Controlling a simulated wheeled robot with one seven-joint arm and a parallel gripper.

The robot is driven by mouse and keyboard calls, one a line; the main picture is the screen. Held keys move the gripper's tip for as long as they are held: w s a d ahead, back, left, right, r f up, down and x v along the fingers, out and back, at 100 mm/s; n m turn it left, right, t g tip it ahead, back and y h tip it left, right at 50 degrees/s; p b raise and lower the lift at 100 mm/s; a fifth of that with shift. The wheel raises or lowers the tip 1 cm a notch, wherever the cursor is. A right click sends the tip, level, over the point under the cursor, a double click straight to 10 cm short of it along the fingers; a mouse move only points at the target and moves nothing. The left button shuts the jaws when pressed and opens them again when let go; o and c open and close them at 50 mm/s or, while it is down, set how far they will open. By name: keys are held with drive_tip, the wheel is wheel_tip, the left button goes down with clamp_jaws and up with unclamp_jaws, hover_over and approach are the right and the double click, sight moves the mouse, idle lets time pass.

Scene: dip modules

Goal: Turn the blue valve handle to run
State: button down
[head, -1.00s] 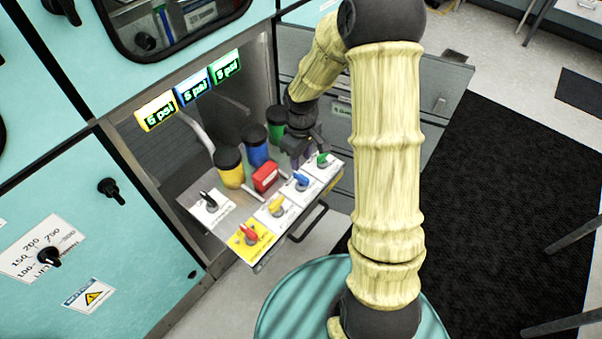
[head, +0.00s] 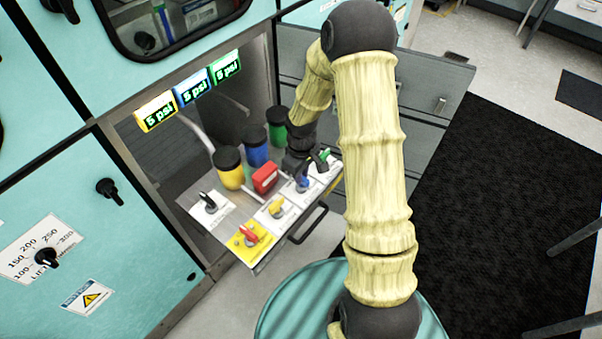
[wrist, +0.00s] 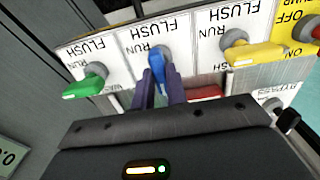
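The blue valve handle (wrist: 157,62) sits on a white panel with RUN and FLUSH labels; in the head view (head: 303,183) my gripper partly covers it. My gripper (wrist: 160,88) has its two purple fingers on either side of the blue lever in the wrist view. The lever lies between the fingertips; I cannot tell whether they press on it. In the wrist view, where the lettering is upside down, the lever points down toward my gripper. In the head view my gripper (head: 306,166) is low over the panel.
A green handle (wrist: 84,88) and a yellow handle (wrist: 256,54) flank the blue one closely. A red handle (head: 249,233) is at the panel's near end. A red block (head: 265,178) and yellow, blue and green bottles stand behind. Displays (head: 195,88) read 5 psi.

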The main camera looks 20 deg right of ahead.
drive_tip(key=shift+m, duration=0.5)
drive_tip(key=m, duration=0.3)
drive_tip(key=shift+r, duration=0.1)
drive_tip(key=m+p, duration=0.1)
drive_tip(key=m, duration=0.3)
drive_tip(key=shift+m, duration=0.4)
drive_tip(key=m+p, duration=0.1)
drive_tip(key=m, duration=0.3)
drive_tip(key=shift+m+p, duration=0.3)
drive_tip(key=shift+p, duration=0.05)
drive_tip(key=shift+w+m+p, duration=0.1)
drive_tip(key=shift+m+p, duration=0.7)
drive_tip(key=shift+m, duration=1.5)
drive_tip(key=c, duration=1.4)
unclamp_jaws()
